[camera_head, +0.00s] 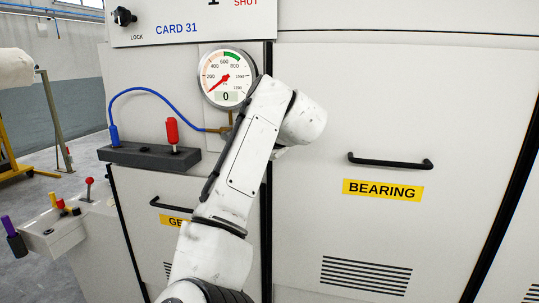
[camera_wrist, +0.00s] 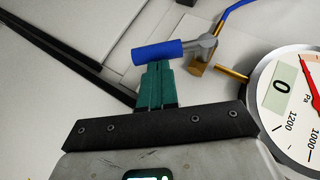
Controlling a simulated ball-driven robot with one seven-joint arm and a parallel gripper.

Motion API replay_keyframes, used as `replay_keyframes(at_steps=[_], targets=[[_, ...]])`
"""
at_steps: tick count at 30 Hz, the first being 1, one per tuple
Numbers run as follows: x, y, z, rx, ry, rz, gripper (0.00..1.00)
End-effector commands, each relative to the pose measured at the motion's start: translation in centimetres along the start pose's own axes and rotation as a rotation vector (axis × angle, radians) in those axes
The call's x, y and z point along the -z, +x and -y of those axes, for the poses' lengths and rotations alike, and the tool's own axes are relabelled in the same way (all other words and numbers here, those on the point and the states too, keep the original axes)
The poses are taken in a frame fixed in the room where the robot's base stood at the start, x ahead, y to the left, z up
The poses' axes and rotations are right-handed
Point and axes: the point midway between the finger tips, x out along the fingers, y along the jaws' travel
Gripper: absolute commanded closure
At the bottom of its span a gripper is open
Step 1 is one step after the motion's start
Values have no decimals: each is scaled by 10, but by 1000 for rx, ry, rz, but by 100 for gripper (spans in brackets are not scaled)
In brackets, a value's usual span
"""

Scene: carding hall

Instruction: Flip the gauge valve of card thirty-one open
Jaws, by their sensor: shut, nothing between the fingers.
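The gauge valve has a blue lever (camera_wrist: 160,52) on a grey hub (camera_wrist: 206,41), beside a brass fitting (camera_wrist: 197,66). In the wrist view the lever points left, away from the gauge. My gripper (camera_wrist: 157,68) has teal fingers, shut and empty, with their tips right at the lever's lower side; I cannot tell whether they touch. In the head view my arm hides the lever and gripper; brass pipework (camera_head: 222,129) shows beside the arm. The round gauge (camera_head: 227,77) of card 31 reads 0, and part of it shows in the wrist view (camera_wrist: 292,105).
A blue hose (camera_head: 150,90) runs from the brass pipework to a dark shelf (camera_head: 150,156) holding a red-handled tool (camera_head: 172,132). A black door handle (camera_head: 390,161) sticks out above the BEARING label (camera_head: 382,190). A lever box (camera_head: 62,225) stands at lower left.

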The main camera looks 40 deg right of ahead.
Motion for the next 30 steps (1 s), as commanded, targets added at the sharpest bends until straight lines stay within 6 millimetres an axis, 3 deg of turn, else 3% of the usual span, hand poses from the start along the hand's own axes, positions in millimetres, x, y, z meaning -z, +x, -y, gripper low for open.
replay_keyframes(at_steps=[3,12,30], targets=[[-6,16,-8,92,61,0,100],[-16,32,-15,319,213,-1,100],[-25,45,-12,563,375,-1,100]])
